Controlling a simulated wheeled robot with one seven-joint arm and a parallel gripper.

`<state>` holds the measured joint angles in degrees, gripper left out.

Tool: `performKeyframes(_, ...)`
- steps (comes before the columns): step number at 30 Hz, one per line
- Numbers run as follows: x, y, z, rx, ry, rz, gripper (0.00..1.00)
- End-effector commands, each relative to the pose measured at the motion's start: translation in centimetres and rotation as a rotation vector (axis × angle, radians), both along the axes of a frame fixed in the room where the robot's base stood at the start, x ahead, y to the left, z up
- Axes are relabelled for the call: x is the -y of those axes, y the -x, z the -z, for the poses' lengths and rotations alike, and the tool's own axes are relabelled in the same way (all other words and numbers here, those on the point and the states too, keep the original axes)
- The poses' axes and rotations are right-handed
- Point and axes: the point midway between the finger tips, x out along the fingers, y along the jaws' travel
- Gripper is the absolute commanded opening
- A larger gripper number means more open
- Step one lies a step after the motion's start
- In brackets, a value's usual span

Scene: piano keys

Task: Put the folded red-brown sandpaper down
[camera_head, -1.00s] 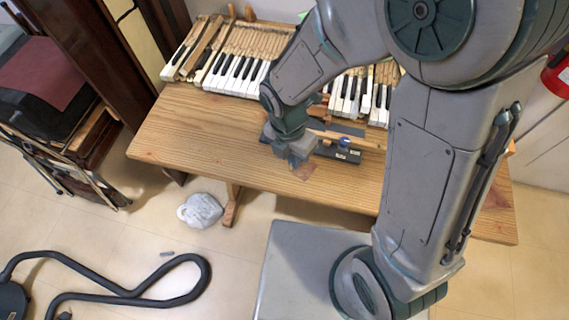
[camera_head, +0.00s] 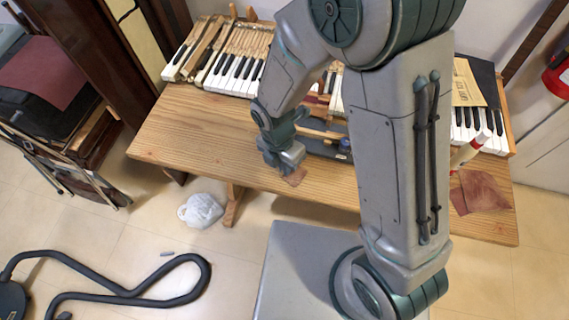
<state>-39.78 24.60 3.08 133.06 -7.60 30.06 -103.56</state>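The folded red-brown sandpaper (camera_head: 295,177) is a small piece at the tip of my gripper (camera_head: 290,168), over the wooden table (camera_head: 190,135) near its front edge. My gripper points down and appears shut on the sandpaper; its fingers are small and partly hidden by the hand. I cannot tell whether the sandpaper touches the tabletop.
Piano keys (camera_head: 235,70) line the back of the table. A dark tool or bar (camera_head: 325,146) lies just behind my gripper. Larger red-brown sheets (camera_head: 482,190) lie at the right end, near a paper envelope (camera_head: 466,85). The table's left part is clear.

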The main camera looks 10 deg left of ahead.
Motion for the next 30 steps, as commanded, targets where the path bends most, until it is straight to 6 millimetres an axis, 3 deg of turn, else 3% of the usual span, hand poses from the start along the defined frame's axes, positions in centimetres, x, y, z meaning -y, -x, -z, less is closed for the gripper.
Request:
performKeyframes(1, 0.0, 0.0, 0.3, -0.001, 0.0, 0.0, 0.0)
performKeyframes(4, 0.0, 0.0, 0.2, 0.0, 0.0, 0.0, 0.22)
performKeyframes(17, -0.1, -0.1, -0.8, 0.002, -0.001, 0.0, 0.22)
performKeyframes(30, -1.2, -0.7, -9.4, 0.003, -0.004, 0.001, 0.22)
